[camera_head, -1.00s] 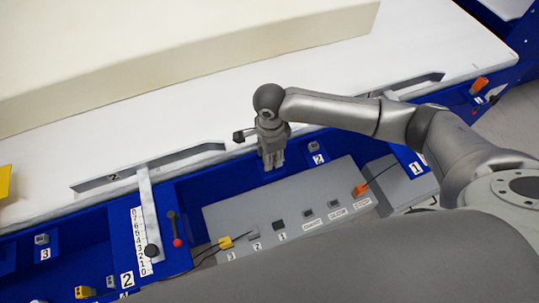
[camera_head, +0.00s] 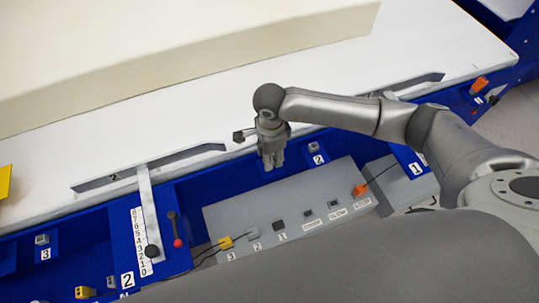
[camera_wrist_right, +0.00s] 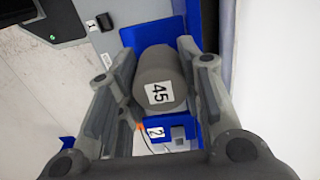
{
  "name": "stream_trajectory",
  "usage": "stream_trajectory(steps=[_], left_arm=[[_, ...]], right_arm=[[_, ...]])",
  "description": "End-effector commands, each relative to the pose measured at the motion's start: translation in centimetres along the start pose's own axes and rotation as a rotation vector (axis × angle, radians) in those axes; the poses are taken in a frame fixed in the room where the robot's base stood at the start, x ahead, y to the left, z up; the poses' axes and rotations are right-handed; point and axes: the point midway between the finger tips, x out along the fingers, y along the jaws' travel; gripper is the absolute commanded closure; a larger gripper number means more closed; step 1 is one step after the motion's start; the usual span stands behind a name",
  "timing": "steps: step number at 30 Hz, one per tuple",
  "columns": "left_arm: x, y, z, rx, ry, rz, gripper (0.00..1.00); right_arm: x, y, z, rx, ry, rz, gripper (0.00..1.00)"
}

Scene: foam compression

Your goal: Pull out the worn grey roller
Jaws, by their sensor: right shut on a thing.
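The grey roller (camera_wrist_right: 161,68) shows in the right wrist view, end-on, with a white label reading 45 on its end face. My right gripper (camera_wrist_right: 157,50) has one finger on each side of the roller and is shut on it. In the head view my right gripper (camera_head: 272,160) points down at the blue frame in front of the white table, beside the slot marked 2. The roller cannot be made out there, behind the fingers. My left gripper is not in view.
A grey control panel (camera_head: 290,228) with labelled buttons lies just in front of the gripper. A lever (camera_head: 148,205) with a numbered scale stands to the left. A large cream foam block (camera_head: 150,60) lies on the white table (camera_head: 330,70) behind.

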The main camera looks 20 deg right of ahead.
Motion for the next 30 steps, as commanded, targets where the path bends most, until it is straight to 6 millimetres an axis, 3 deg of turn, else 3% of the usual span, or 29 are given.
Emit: stream_trajectory(steps=[30], left_arm=[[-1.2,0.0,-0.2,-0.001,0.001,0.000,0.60]], right_arm=[[-2.2,-0.1,0.0,0.000,0.000,-0.002,0.98]])
